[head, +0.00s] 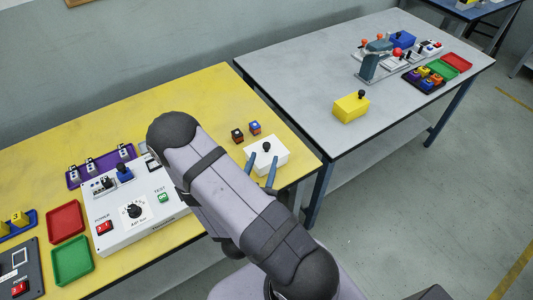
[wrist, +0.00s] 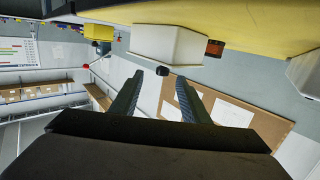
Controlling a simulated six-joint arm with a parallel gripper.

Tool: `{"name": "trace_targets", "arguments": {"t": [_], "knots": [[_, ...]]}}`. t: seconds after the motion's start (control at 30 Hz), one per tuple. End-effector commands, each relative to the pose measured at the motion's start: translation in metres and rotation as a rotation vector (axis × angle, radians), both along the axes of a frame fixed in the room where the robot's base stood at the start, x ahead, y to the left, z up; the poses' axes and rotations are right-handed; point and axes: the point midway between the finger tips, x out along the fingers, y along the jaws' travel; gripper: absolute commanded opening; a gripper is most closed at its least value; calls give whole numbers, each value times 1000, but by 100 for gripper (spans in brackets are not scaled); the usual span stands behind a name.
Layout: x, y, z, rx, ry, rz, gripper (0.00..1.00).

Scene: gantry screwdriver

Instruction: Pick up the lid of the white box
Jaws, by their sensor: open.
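The white box (head: 283,166) stands upright near the right end of the yellow table. Its white lid (head: 278,150) is on top, with a black knob (head: 267,147) in the middle. My gripper (head: 263,156) is open and empty, its two blue fingers above the box near the knob, one on each side of it. In the wrist view, which appears upside down, the white box (wrist: 168,42) and its black knob (wrist: 163,71) lie ahead, the knob between the fingertips (wrist: 159,76). I see no clear contact, and my arm hides part of the table.
Two small switch blocks (head: 246,132) stand just behind the box. A white control panel (head: 130,210) with trays around it fills the table's left. A grey table (head: 300,60) to the right carries a yellow box (head: 351,108) and other parts.

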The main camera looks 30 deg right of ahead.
Motion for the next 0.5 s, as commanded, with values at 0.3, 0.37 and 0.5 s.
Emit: {"name": "trace_targets", "arguments": {"t": [0.3, 0.37, 0.5], "knots": [[-1, -1, 0, -15, -40, 16, 42], [1, -3, 0, -14, -39, 14, 42], [7, -9, 0, -13, -38, 13, 42]]}}
